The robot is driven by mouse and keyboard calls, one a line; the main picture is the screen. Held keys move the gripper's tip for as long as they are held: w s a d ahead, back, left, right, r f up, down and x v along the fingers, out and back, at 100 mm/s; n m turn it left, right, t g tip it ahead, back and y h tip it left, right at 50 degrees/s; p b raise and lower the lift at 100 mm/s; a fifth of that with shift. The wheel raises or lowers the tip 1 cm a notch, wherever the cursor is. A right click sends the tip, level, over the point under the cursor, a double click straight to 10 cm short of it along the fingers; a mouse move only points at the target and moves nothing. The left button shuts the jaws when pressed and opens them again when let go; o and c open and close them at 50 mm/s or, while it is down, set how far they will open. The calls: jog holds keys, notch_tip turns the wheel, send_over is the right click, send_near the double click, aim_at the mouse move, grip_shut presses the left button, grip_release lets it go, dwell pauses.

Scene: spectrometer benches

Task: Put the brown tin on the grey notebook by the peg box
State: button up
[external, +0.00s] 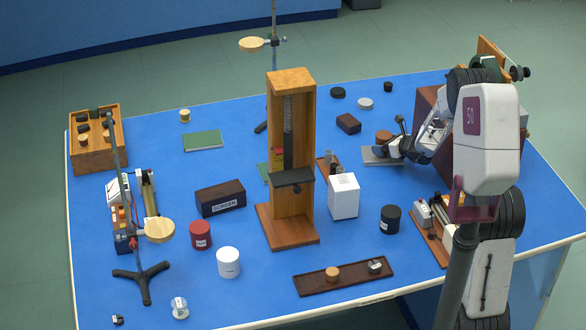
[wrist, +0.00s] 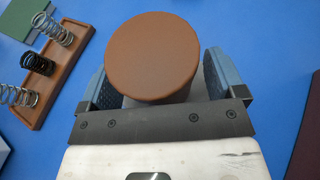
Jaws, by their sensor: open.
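The brown tin (external: 383,136) is at the right of the table, upright, its round flat lid filling the upper middle of the wrist view (wrist: 152,55). My gripper (external: 390,145) is open around it, one finger on each side. A flat grey piece that looks like the grey notebook (external: 373,157) shows at the tin's foot in the external view. The fingers and tin hide most of this spot, so I cannot tell exactly how the tin rests on it. A wooden box with dark pegs (external: 97,155) stands at the far left, well apart from the tin.
A wooden rack of springs (wrist: 55,70) stands beside my gripper, also seen in the external view (external: 327,168). A white box (external: 344,197) and dark tin (external: 390,219) stand nearer. A maroon box (external: 428,105) is close behind. A green notebook (external: 203,141) lies at left.

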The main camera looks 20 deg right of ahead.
jog(key=shift+s+r, duration=0.1)
jog(key=shift+r, duration=0.05)
jog(key=shift+v, duration=0.95)
jog(key=v, duration=0.3)
jog(key=shift+r, duration=0.1)
notch_tip(320, 180, up, 7)
